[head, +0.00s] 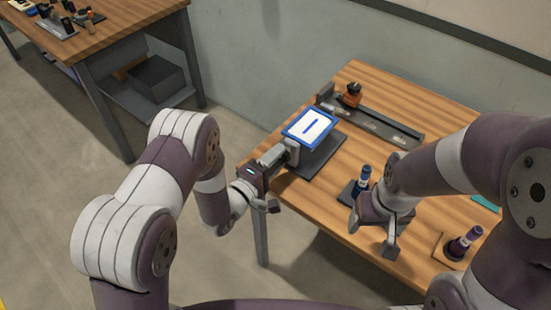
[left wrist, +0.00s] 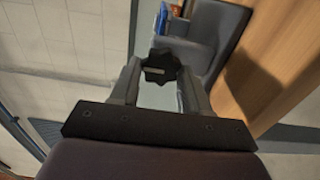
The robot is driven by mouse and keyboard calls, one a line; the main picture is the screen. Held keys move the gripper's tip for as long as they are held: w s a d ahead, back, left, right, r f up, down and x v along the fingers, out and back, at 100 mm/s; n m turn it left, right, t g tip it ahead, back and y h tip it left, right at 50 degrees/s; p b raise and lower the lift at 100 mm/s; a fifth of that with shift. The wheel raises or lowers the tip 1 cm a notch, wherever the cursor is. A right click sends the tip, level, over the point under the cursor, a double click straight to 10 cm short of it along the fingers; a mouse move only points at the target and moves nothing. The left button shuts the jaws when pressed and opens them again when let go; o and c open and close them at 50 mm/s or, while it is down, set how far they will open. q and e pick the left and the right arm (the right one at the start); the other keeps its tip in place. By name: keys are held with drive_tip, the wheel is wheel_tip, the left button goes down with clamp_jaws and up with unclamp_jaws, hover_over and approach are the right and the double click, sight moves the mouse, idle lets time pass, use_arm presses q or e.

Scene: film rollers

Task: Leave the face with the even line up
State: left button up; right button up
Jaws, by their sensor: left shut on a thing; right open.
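A blue-framed plate (head: 328,119) with a white face stands tilted above a dark grey base (head: 325,160) near the table's left edge. One short blue line (head: 317,127) crosses the face that shows; it looks even, but is small. The other face is hidden. My left gripper (head: 285,153) is at the near left side of the plate's mount. In the left wrist view its fingers are shut on a black lobed knob (left wrist: 160,66), with a bit of blue (left wrist: 172,22) beyond. My right gripper (head: 374,228) is open and empty over the table's front part.
A blue-banded roller (head: 363,177) stands on a dark block beside my right gripper. A dark purple roller (head: 464,241) stands on a wooden block at the right. A long grey rail (head: 385,128) with an orange and black device (head: 352,95) lies at the back.

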use_arm(q)
drive_tip(key=o, duration=1.1)
drive_tip(key=shift+c, duration=0.2)
drive_tip(key=v, duration=1.2)
drive_tip(key=shift+s+a+b, duration=0.2)
drive_tip(key=shift+s+b, duration=0.1)
drive_tip(key=shift+b, duration=0.1)
